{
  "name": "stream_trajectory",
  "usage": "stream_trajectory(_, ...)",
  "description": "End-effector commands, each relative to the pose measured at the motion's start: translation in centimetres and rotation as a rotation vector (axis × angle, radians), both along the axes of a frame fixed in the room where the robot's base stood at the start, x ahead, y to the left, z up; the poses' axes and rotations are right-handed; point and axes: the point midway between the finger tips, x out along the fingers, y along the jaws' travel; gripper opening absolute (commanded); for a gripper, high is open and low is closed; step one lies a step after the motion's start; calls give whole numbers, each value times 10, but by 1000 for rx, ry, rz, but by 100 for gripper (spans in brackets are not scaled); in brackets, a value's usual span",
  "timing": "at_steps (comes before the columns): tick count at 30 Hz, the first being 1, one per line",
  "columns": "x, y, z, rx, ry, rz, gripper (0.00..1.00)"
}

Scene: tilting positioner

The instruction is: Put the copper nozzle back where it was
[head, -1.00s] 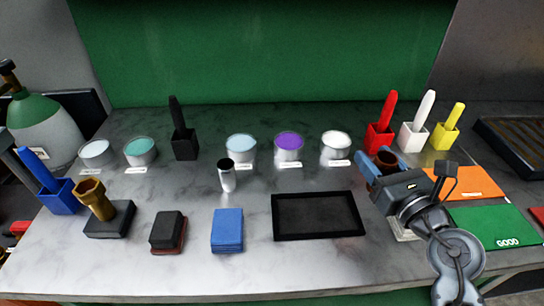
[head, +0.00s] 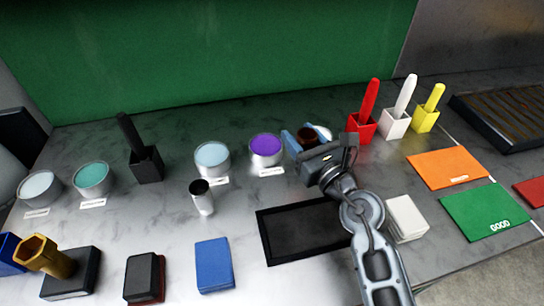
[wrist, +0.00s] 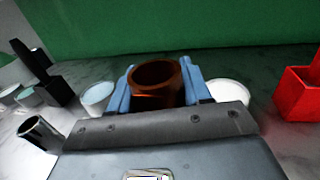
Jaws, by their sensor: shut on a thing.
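The copper nozzle (head: 307,139) is a brown-red hollow cylinder, between the blue fingers of my gripper (head: 303,142). In the wrist view the copper nozzle (wrist: 154,82) stands with its open mouth up, and the fingers of my gripper (wrist: 160,84) close on its two sides. My gripper is near the white tub (head: 322,132) at the back of the bench and partly covers it. A brass hexagonal nozzle (head: 45,256) leans on a dark block (head: 72,283) at the front left. A silver cylinder with a dark top (head: 203,200) stands left of my gripper.
An empty black tray (head: 285,257) lies in front of my gripper, partly under my arm. Purple (head: 265,149) and pale blue (head: 212,158) tubs stand to its left. A red holder (head: 361,127) is close on its right. Orange (head: 450,168) and green (head: 482,212) mats lie farther right.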

Motion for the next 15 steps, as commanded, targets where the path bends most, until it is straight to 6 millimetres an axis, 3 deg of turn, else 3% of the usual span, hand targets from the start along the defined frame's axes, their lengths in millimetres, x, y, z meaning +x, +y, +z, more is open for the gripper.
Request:
stream_trajectory(6, 5, 41, -23, 1, 0, 4, 10)
stream_trajectory(15, 7, 53, -47, 1, 0, 0, 10)
